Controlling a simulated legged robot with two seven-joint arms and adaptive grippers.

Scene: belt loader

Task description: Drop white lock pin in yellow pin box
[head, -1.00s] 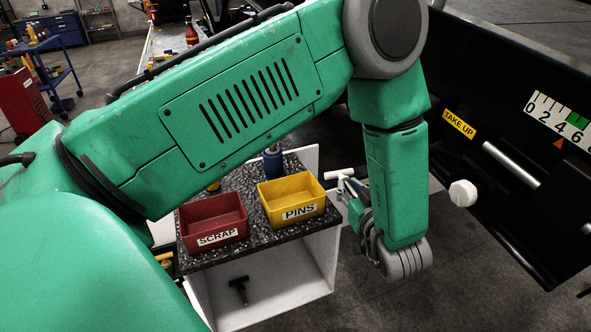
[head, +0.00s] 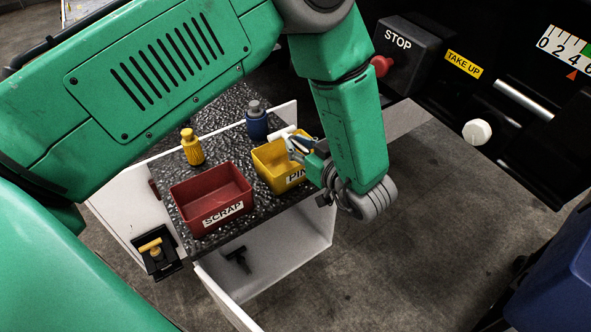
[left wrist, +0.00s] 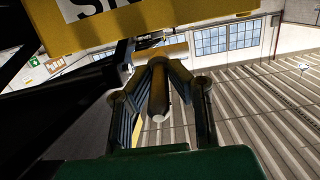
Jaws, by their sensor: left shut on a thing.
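The yellow pin box (head: 270,152), labelled PINS, stands on the dark speckled cart top in the head view. My left gripper (head: 302,148) is at the box's right side, its fingers by the rim and covering part of the label. It is shut on the white lock pin (head: 284,132), whose pale handle shows just past the fingers at the box's far rim. In the left wrist view the pin (left wrist: 158,95) sits between the fingers, tinted yellowish, and the yellow box wall (left wrist: 160,25) fills the top. I cannot tell whether the pin is over the opening. My right gripper is not in view.
The red SCRAP box (head: 205,190) stands left of the yellow box. A yellow bottle (head: 192,148) and a blue bottle (head: 257,122) stand behind. The black loader with its STOP box (head: 408,55) and white knob (head: 477,132) is to the right. Open floor lies between.

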